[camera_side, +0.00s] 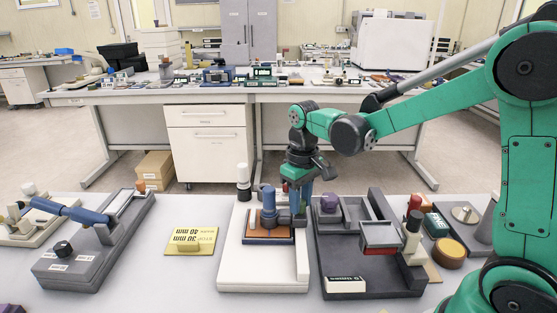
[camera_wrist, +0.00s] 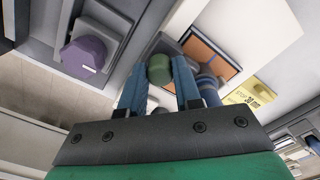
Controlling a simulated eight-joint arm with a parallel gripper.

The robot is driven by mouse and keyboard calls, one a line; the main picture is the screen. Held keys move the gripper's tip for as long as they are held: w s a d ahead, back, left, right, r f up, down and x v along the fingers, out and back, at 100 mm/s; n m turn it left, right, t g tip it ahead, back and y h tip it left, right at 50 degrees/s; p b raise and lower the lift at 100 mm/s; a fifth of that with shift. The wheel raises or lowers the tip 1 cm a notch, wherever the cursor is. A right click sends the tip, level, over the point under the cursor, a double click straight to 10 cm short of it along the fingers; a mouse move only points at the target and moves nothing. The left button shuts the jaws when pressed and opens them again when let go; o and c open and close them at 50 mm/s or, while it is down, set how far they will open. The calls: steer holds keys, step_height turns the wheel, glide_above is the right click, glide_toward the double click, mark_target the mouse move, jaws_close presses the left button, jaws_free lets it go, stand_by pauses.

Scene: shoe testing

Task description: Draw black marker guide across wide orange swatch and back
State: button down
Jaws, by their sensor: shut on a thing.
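The wide orange swatch (camera_side: 256,228), in a dark blue frame, lies on a white board; its orange surface also shows in the wrist view (camera_wrist: 197,50). A dark grey-blue marker guide (camera_side: 284,221) with an upright blue-grey post stands over the swatch's right part. My gripper (camera_side: 300,205) points down at the swatch's right edge, shut on the guide's right end. In the wrist view, a green round piece (camera_wrist: 159,68) lies between the fingertips, and the guide's post (camera_wrist: 208,84) is to the right. The fingers hide the exact grip and any contact with the swatch.
The white board (camera_side: 235,276) carries a black-and-white knob at its back. A dark fixture (camera_side: 338,268) with a purple knob (camera_side: 329,203) stands close right. A yellow card (camera_side: 190,241) lies left; a grey fixture (camera_side: 85,262) with a blue handle stands beyond. Bare table separates them.

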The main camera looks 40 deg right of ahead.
steer(key=s+a, duration=0.6)
steer(key=shift+s+a, duration=0.1)
steer(key=shift+a, duration=0.05)
steer(key=c, duration=0.6)
jaws_free()
steer(key=shift+r, duration=2.8)
steer(key=t, duration=0.2)
steer(key=d+t, duration=0.1)
steer(key=t, duration=0.1)
steer(key=d+t, duration=0.1)
steer(key=t, duration=0.2)
steer(key=shift+s+d+f, duration=0.15)
steer(key=shift+s+d, duration=0.1)
